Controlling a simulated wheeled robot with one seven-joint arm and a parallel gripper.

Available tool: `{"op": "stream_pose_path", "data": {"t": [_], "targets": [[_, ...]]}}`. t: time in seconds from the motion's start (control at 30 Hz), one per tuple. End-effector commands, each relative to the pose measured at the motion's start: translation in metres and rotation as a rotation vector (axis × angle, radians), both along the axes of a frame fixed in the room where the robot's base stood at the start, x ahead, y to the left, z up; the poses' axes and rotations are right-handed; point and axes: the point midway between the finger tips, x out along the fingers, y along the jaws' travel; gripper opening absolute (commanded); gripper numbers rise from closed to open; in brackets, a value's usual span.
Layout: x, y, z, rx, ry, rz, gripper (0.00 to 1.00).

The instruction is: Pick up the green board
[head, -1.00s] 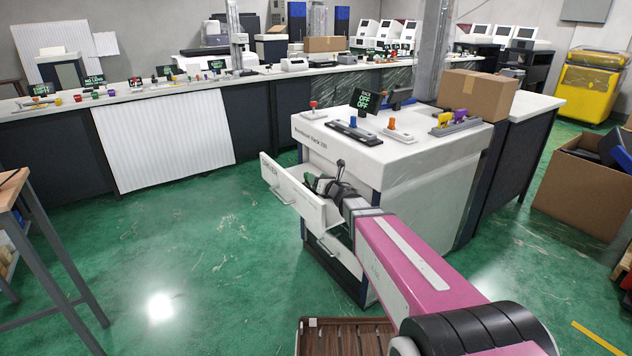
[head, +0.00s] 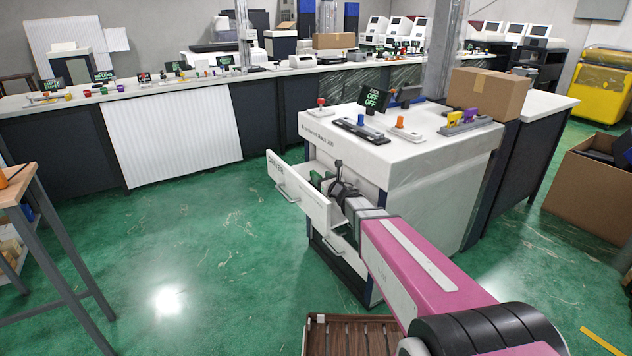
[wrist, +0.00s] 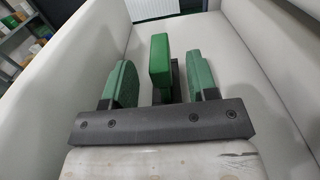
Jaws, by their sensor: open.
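The green board (wrist: 159,52) stands upright on edge inside the open white drawer (head: 291,197), shown in the wrist view. A dark piece shows just behind and below it. My gripper (wrist: 160,68) is open, with one green-padded finger on each side of the board. A gap shows between the board and each finger, so nothing is gripped. In the head view my gripper (head: 333,186) reaches into the drawer; its fingertips are largely hidden there by the drawer front and my wrist.
The drawer's pale walls stand close on both sides of my gripper. The white machine (head: 400,150) carries a small screen (head: 374,99) and coloured controls. A cardboard box (head: 490,92) stands behind it. Green floor is free to the left of the drawer.

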Motion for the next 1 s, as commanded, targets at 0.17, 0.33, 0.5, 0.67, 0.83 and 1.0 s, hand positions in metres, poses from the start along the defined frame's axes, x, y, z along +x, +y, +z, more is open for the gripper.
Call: {"op": "stream_pose_path", "data": {"t": [0.17, 0.33, 0.5, 0.67, 0.83, 1.0], "targets": [[0.019, 0.013, -0.003, 0.001, 0.000, 0.001, 0.53], [0.037, 0.025, -0.004, 0.001, 0.000, 0.000, 0.53], [0.039, 0.028, -0.003, 0.001, 0.001, 0.000, 0.53], [0.039, 0.028, -0.003, 0.001, 0.001, 0.000, 0.37], [0.039, 0.028, -0.003, 0.001, 0.001, 0.000, 0.00], [0.039, 0.028, -0.003, 0.001, 0.001, 0.000, 0.00]]}}
